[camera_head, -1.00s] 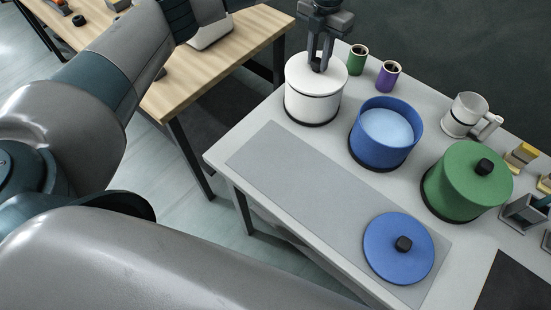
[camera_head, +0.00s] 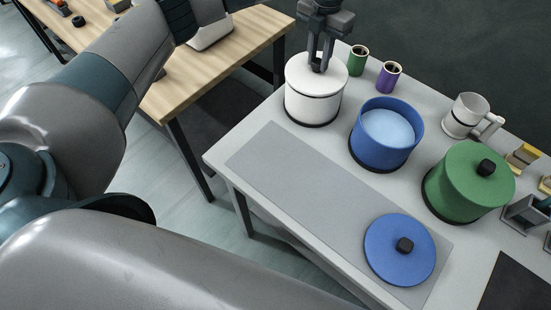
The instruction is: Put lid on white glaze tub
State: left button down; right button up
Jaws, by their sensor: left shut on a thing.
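The white glaze tub (camera_head: 312,108) stands upright at the far left end of the grey-white table. Its white lid (camera_head: 299,72) sits on top and looks level, with a thin dark line between lid and tub. My left gripper (camera_head: 318,68) points down over the lid's middle. It is shut on the lid's knob, which the fingers hide. My right gripper is not in view.
An open blue tub (camera_head: 379,152) with pale blue glaze and a lidded green tub (camera_head: 459,193) stand to the right. A blue lid (camera_head: 386,262) lies on the grey mat (camera_head: 303,177). Green (camera_head: 357,59) and purple (camera_head: 388,77) cups and a white mug (camera_head: 464,113) stand behind. The mat's left part is clear.

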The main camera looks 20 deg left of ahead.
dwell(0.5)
pick_arm(q)
jog(key=shift+f+b, duration=0.35)
jog(key=shift+a+f+b, duration=0.25)
jog(key=shift+f+b, duration=0.05)
jog(key=shift+f, duration=0.05)
